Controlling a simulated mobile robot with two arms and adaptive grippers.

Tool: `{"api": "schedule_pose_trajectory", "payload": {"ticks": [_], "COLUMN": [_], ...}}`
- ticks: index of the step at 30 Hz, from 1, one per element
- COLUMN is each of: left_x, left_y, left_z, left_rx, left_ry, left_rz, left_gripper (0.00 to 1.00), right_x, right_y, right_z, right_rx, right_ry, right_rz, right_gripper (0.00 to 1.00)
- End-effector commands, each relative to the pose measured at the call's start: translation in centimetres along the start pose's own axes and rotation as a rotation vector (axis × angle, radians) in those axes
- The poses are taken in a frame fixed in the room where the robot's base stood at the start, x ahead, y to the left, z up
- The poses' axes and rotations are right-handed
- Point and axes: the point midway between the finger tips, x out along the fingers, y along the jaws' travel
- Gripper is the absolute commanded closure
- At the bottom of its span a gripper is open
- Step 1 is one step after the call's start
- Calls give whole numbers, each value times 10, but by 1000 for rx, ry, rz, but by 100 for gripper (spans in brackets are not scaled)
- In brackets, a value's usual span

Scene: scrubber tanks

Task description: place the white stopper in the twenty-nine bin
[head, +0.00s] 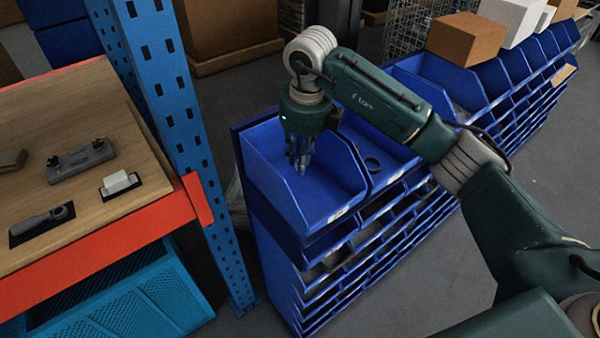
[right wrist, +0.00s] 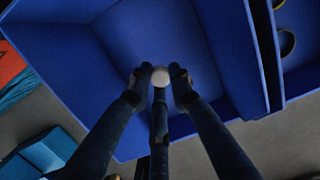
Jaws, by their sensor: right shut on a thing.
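My right gripper (head: 301,163) points down over the open top blue bin (head: 268,165) nearest the blue upright. In the right wrist view, its fingers (right wrist: 157,86) are closed around a small round white thing, the stopper (right wrist: 160,76). The bin's blue floor lies below the fingertips and looks empty. The bin's front label (head: 340,213) is too small to read, so I cannot tell its number. In the head view the stopper is hidden by the fingers. My left gripper is out of view.
A neighbouring bin with a dark ring (head: 372,165) adjoins on the right. A perforated blue upright (head: 180,100) stands left, beside a wooden bench (head: 85,215) with a white block (head: 116,181) and tools. A brown box (head: 466,40) sits on the far bins.

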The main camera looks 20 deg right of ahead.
Motion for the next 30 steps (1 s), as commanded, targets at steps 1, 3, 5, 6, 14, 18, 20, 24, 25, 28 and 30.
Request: {"api": "schedule_pose_trajectory", "payload": {"ticks": [1, 3, 5, 6, 14, 18, 20, 24, 25, 28, 30], "left_x": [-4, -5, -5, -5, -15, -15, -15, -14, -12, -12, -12], "left_y": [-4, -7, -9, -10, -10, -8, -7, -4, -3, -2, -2], "left_z": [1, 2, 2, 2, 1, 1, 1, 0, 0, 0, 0], "left_rx": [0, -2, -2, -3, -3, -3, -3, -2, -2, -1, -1], "left_ry": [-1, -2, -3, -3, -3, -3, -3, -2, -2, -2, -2], "left_rz": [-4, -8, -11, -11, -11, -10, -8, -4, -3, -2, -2], "left_gripper": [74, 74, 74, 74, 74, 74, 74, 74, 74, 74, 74], "right_x": [6, 13, 17, 19, 52, 61, 61, 62, 63, 64, 64], "right_y": [0, 0, 0, 0, 1, 1, 1, 1, 1, 1, 1], "right_z": [-2, -2, -2, -2, -7, -8, -8, -8, -8, -8, -8], "right_rx": [0, 0, 0, 0, 1, -1, -1, -1, -1, -1, -1], "right_ry": [3, 0, 0, 0, 3, 0, -1, -1, -1, -1, -1], "right_rz": [1, 0, 0, 1, 0, 0, -1, -1, -1, 0, 0], "right_gripper": [93, 93, 93, 93, 93, 93, 93, 93, 93, 75, 62]}}
